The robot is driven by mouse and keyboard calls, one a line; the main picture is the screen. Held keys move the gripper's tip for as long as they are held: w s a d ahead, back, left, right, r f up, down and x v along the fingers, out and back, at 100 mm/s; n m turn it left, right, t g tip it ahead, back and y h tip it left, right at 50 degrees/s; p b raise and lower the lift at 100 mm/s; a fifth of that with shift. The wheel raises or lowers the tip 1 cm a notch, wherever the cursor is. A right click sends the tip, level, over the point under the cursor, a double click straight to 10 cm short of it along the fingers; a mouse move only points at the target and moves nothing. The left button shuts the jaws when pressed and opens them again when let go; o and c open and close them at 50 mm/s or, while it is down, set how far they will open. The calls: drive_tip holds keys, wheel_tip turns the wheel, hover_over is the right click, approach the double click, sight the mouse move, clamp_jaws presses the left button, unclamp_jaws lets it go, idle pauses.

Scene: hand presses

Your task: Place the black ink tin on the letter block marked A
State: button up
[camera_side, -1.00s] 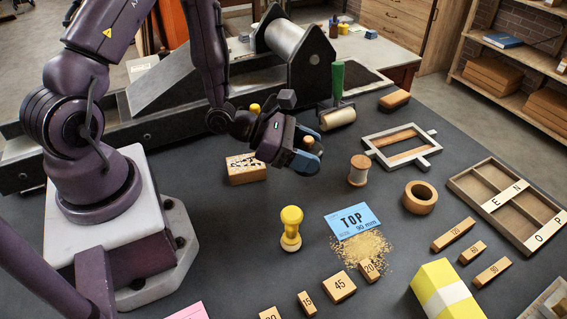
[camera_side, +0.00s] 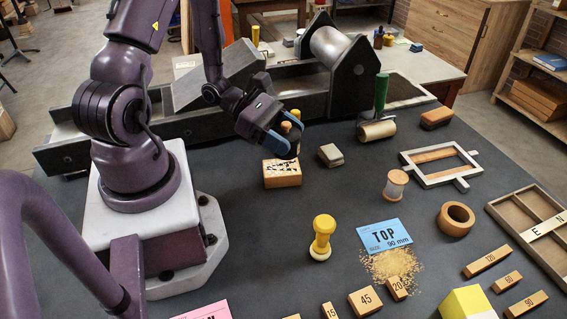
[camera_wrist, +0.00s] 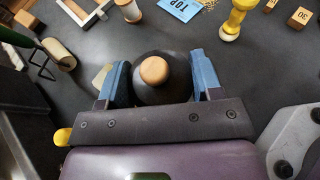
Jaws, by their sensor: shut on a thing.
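My gripper (camera_side: 283,140) is shut on a black, round-bodied thing with a pale wooden knob on top. In the wrist view this black knobbed thing (camera_wrist: 150,94) sits between the blue fingers. It is the only black, tin-like thing I can make out, but I cannot confirm it is the ink tin. In the side view it is just above or behind a wooden block (camera_side: 282,177) with dark marks on it. I cannot tell whether they touch, or read an A in the marks. The block is hidden in the wrist view.
A small grey block (camera_side: 331,155) lies just right of the marked block. A roller with a green handle (camera_side: 377,130), a spool (camera_side: 396,186) and a yellow stamp (camera_side: 322,238) stand farther right and in front. The large press (camera_side: 335,75) is behind.

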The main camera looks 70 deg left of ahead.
drive_tip(key=shift+f, duration=3.35)
drive_tip(key=o, duration=1.4)
drive_tip(key=shift+f, duration=0.15)
